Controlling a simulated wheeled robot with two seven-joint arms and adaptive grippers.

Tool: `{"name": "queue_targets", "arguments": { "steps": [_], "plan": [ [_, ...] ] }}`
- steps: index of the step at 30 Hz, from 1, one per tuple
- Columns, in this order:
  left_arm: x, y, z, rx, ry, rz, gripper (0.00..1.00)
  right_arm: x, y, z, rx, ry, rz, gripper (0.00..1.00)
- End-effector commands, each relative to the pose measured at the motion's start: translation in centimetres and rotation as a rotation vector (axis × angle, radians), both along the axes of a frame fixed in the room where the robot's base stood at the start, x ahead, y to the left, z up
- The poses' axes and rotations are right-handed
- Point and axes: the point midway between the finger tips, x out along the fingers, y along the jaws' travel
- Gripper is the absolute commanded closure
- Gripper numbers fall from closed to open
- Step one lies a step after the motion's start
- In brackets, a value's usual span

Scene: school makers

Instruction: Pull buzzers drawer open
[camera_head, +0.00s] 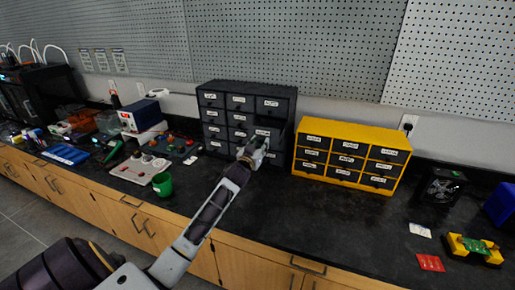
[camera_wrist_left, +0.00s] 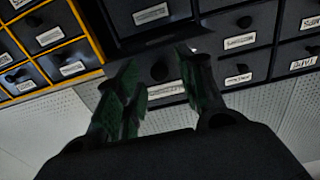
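The black drawer cabinet (camera_head: 222,98) stands against the wall in the head view, with small white labels too blurred to read. A right-column drawer (camera_head: 262,132) below the top row appears to stick out from its front. My left gripper (camera_head: 252,152) is at this drawer's front, partly covering the lower right of the cabinet. In the left wrist view, which looks upside down, the fingers (camera_wrist_left: 160,82) are apart with nothing visibly held. A large drawer front (camera_wrist_left: 150,17) lies just beyond them, and a top-row knob (camera_wrist_left: 158,71) shows in the gap. My right gripper is out of view.
A yellow cabinet (camera_head: 323,122) with dark drawers stands close on the right. A green cup (camera_head: 162,184), a grey tray (camera_head: 139,167) and tools lie left. The black counter in front of the cabinets is mostly clear.

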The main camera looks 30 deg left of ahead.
Motion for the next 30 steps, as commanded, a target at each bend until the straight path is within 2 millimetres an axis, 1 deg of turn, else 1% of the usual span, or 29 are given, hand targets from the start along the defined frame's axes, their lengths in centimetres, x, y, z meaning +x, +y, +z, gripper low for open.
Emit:
{"name": "queue_targets", "arguments": {
  "steps": [5, 11, 30],
  "plan": [
    [-0.4, -0.1, -0.1, 0.000, 0.001, 0.000, 0.61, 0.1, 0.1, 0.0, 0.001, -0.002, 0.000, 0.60],
    [-1.5, -0.3, -0.1, 0.000, 0.002, 0.000, 0.61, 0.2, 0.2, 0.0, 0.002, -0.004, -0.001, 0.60],
    [-6.9, -1.7, -0.1, 0.000, 0.001, -0.001, 0.61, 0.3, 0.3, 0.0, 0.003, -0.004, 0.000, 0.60]
  ]
}}
